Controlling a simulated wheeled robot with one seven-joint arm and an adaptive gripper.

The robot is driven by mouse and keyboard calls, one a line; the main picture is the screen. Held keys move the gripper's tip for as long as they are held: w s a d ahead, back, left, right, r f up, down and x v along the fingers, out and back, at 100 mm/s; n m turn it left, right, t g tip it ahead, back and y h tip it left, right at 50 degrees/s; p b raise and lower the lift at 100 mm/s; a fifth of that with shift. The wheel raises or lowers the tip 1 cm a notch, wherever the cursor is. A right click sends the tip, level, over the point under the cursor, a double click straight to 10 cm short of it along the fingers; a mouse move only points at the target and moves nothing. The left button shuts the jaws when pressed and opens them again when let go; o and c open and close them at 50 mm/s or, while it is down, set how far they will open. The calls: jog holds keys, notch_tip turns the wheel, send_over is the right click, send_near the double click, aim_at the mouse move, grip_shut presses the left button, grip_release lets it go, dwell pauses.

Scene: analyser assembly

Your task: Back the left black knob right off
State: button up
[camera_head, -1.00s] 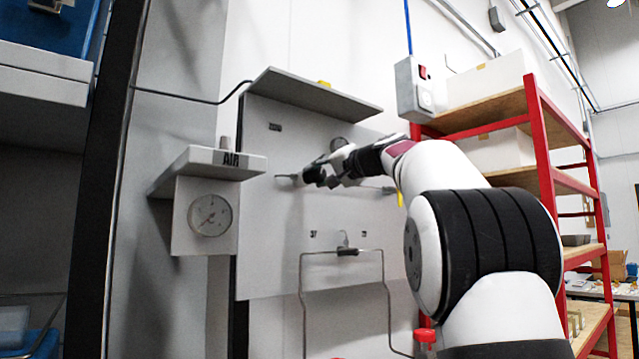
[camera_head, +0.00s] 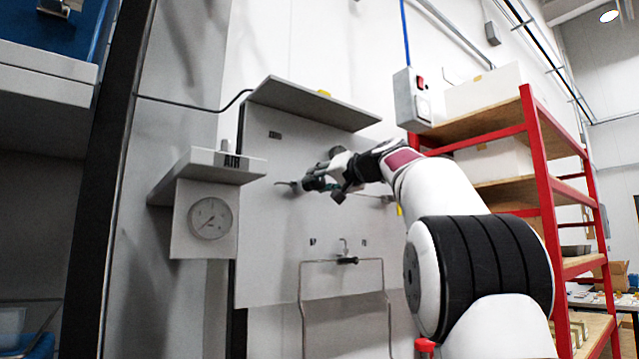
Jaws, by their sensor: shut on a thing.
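The grey panel (camera_head: 270,245) stands under a sloping hood, with a thin metal stub on its left side. The dark left knob (camera_head: 312,184) sits at the right end of this stub, partly covered by my fingers. My gripper (camera_head: 325,183) reaches in from the right and is shut on the knob. One dark finger points down and to the left. Another metal stub (camera_head: 377,197) shows to the right behind my wrist; any knob on it is hidden.
The sloping hood (camera_head: 313,104) hangs above my gripper. A bent metal pipe (camera_head: 302,300) runs below. Red shelving (camera_head: 540,180) stands at the right.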

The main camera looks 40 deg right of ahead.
jog(key=shift+f, duration=0.15)
jog(key=o, duration=1.2)
jog(key=shift+c, duration=0.2)
jog(key=shift+s, duration=0.3)
jog(key=s, duration=1.1)
jog(key=shift+s+d, duration=0.2)
